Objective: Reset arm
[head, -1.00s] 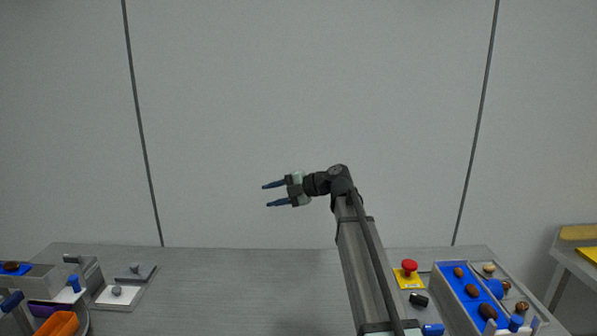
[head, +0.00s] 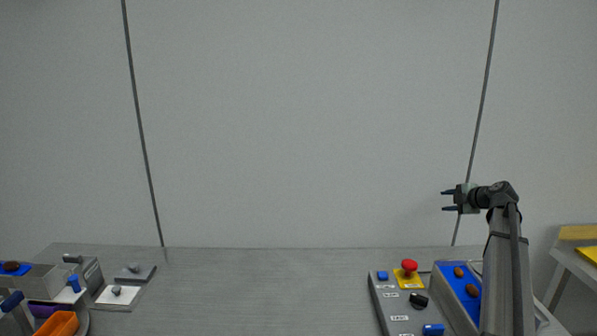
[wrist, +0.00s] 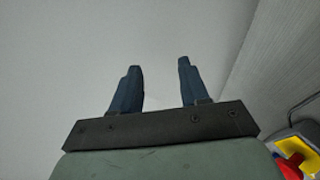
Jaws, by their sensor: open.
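My gripper (head: 447,201) is raised at the right of the head view, above the blue-floored tray, with its fingers pointing left. In the wrist view its two dark blue fingers (wrist: 156,88) stand apart with nothing between them. It touches nothing. My arm hides part of the right-hand tray and the things beside it.
At the right are a control panel (head: 392,305) with a red button (head: 409,266) and a tray (head: 446,297) holding dates (head: 472,290). The middle of the table (head: 260,285) is clear.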

